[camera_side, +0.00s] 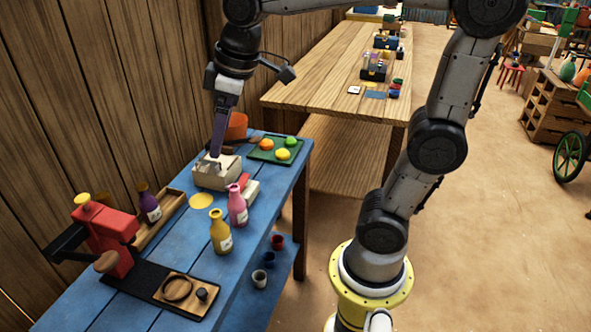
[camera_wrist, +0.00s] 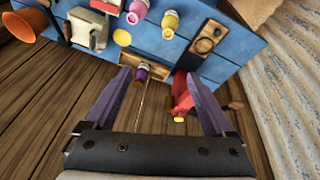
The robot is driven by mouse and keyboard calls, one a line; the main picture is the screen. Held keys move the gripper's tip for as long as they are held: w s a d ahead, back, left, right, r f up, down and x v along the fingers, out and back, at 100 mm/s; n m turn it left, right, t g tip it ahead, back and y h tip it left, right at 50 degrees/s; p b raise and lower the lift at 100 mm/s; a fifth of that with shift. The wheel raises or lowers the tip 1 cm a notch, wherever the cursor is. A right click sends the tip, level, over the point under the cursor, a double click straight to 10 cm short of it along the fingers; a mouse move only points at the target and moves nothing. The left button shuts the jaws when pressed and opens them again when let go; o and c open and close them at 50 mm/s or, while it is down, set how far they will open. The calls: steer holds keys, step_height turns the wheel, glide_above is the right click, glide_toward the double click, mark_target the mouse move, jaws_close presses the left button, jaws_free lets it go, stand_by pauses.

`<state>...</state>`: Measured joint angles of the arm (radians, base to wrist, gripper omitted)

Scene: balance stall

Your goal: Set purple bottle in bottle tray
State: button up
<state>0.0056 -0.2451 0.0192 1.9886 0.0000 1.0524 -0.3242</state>
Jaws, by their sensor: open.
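The purple bottle (camera_side: 150,205) is dark purple with a pale label. It appears to stand upright inside the wooden bottle tray (camera_side: 175,207), against the plank wall, but its base is partly hidden. The wrist view shows the bottle (camera_wrist: 142,71) and the tray (camera_wrist: 161,74) at the table edge, beyond my fingertips. My gripper (camera_side: 214,158) has purple fingers and hangs above the blue table, in line with the cream box in the side view. In the wrist view my gripper (camera_wrist: 157,78) is wide open with nothing between its fingers.
A cream box (camera_side: 215,174) stands behind a pink bottle (camera_side: 237,207) and a yellow bottle (camera_side: 220,235). A red press (camera_side: 107,232) stands at the tray's near end. A green tray (camera_side: 272,149) of colored balls lies farther back. A yellow disc (camera_side: 201,201) lies beside the tray.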

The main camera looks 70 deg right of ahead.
steer(key=s+f+m+t, duration=0.1)
steer(key=s+f+m, duration=0.2)
steer(key=s, duration=1.1)
step_height(320, 180, down, 3)
steer(key=shift+r+m+t, duration=0.1)
steer(key=shift+m+t, duration=0.2)
steer(key=shift+t, duration=0.1)
steer(key=shift+a, duration=0.1)
